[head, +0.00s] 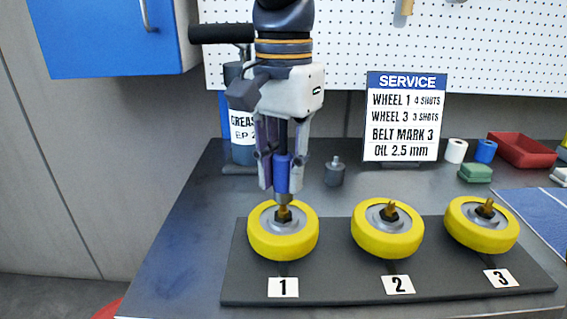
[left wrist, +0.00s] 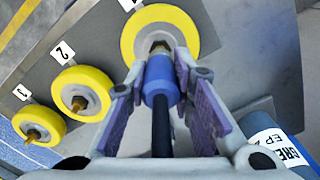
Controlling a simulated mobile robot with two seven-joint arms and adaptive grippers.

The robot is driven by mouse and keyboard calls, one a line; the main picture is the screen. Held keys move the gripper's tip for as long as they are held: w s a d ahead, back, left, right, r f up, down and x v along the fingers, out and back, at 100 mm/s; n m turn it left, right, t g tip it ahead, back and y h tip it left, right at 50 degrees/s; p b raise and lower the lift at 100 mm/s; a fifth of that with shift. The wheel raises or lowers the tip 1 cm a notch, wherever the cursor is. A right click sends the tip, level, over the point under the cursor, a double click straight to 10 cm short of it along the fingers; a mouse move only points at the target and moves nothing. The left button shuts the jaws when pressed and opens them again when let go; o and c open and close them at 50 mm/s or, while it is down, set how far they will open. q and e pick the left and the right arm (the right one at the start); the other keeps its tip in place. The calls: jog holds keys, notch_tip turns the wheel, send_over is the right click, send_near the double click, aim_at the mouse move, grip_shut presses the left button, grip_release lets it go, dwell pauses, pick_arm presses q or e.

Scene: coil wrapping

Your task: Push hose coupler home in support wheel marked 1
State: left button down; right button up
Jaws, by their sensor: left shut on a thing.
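The yellow support wheel marked 1 (head: 259,239) lies flat on a dark board, with a brass fitting at its hub; the wheel also shows in the left wrist view (left wrist: 190,22). My left gripper (head: 281,186) is above this wheel, pointing down, and shut on the blue hose coupler (head: 282,172). The coupler also shows between the purple-padded fingers in the left wrist view (left wrist: 160,78). Its metal tip is at the top of the wheel 1 fitting; I cannot tell how far it is seated. A black hose (left wrist: 161,130) runs back from the coupler. My right gripper is out of view.
Wheel 2 (head: 369,240) and wheel 3 (head: 470,235) stand to the right on the same board (head: 330,285). Behind are a grease cylinder (head: 241,150), a small grey canister (head: 334,173) and the service sign (head: 404,118). The table left of the board is clear.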

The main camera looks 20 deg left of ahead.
aim_at(283, 153)
pick_arm(q)
jog(key=shift+f, duration=1.05)
jog(key=c, duration=1.3)
grip_release()
jog(key=shift+r, duration=0.1)
notch_tip(283, 153, up, 12)
jog(key=shift+f, duration=0.1)
